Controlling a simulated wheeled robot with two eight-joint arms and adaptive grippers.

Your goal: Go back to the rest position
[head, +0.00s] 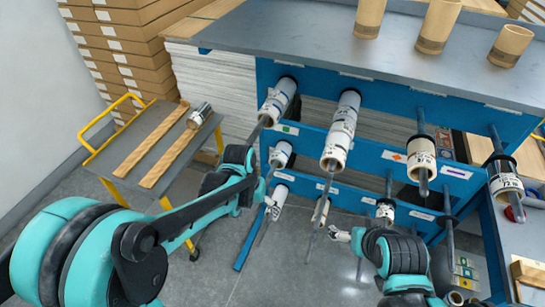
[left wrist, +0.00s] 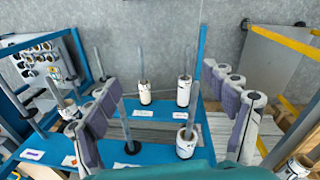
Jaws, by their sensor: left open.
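My left arm comes in from the left in the head view. Its gripper (head: 272,205) is near the lower left spindles of the blue rack (head: 300,134), partly hard to tell from the rolls behind it. In the left wrist view my left gripper (left wrist: 168,118) has its two fingers wide apart, with nothing held between them. My right arm is folded low at the right in the head view. A small grey part at its left end looks like the right gripper (head: 340,234), but its jaws are too small to read.
White rolls (head: 341,130) hang on spindles of the rack. Several tan cores (head: 436,25) stand on its grey top. At left, a yellow-handled cart (head: 145,135) carries wooden strips and a silver roll (head: 199,115). Boxes (head: 118,50) are stacked behind. Grey floor shows below the rack.

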